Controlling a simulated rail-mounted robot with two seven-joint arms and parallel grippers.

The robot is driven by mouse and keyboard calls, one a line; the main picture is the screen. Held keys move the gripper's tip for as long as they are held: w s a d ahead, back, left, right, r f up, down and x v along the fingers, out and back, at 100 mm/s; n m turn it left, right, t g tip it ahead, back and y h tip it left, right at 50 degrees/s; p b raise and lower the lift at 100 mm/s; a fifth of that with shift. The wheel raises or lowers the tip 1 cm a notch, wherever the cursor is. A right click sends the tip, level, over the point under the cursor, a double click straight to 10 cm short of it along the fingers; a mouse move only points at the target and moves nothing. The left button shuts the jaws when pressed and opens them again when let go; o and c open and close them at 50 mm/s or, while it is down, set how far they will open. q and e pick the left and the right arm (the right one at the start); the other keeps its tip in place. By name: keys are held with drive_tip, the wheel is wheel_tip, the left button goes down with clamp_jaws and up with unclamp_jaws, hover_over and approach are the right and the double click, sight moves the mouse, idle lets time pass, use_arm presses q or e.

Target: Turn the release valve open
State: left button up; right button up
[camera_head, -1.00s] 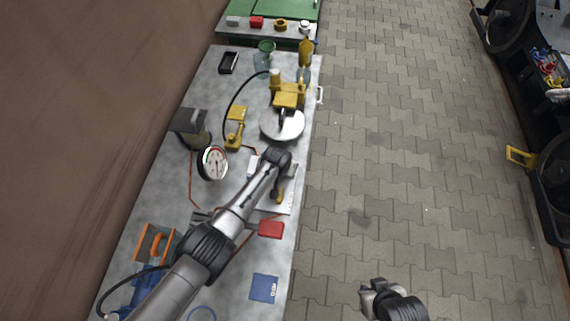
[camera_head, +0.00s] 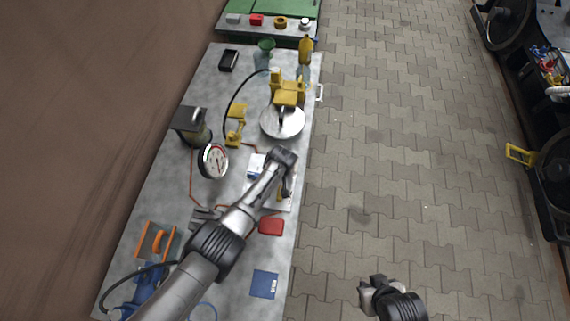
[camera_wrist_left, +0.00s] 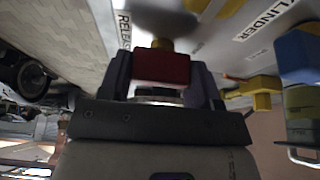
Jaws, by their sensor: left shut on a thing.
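The release valve shows in the left wrist view as a red handle (camera_wrist_left: 163,66) with brass (camera_wrist_left: 158,45) behind it, beside a white label reading "RELEAS…" (camera_wrist_left: 124,30). My left gripper (camera_wrist_left: 162,78) has a finger on each side of the red handle and is shut on it. In the head view my left gripper (camera_head: 287,186) is over the white plate at the bench's right edge, and my arm partly hides the valve. My right gripper (camera_head: 372,294) hangs over the paving, away from the bench; its jaw opening is too small to make out.
On the grey bench (camera_head: 225,85) a round gauge (camera_head: 213,161), a yellow pump (camera_head: 236,126) and a yellow unit over a silver disc (camera_head: 282,122) stand beyond my left arm. A red box (camera_head: 271,226) and a blue booklet (camera_head: 264,284) lie nearer. The paving (camera_head: 400,150) is clear.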

use_arm(q)
drive_tip(key=o, duration=0.9)
drive_tip(key=shift+r, duration=0.1)
drive_tip(key=shift+r+p, duration=0.3)
drive_tip(key=shift+p, duration=0.05)
drive_tip(key=p+v, duration=0.5)
drive_tip(key=v, duration=0.8)
drive_tip(key=shift+s+p, duration=0.15)
drive_tip(key=shift+p, duration=0.25)
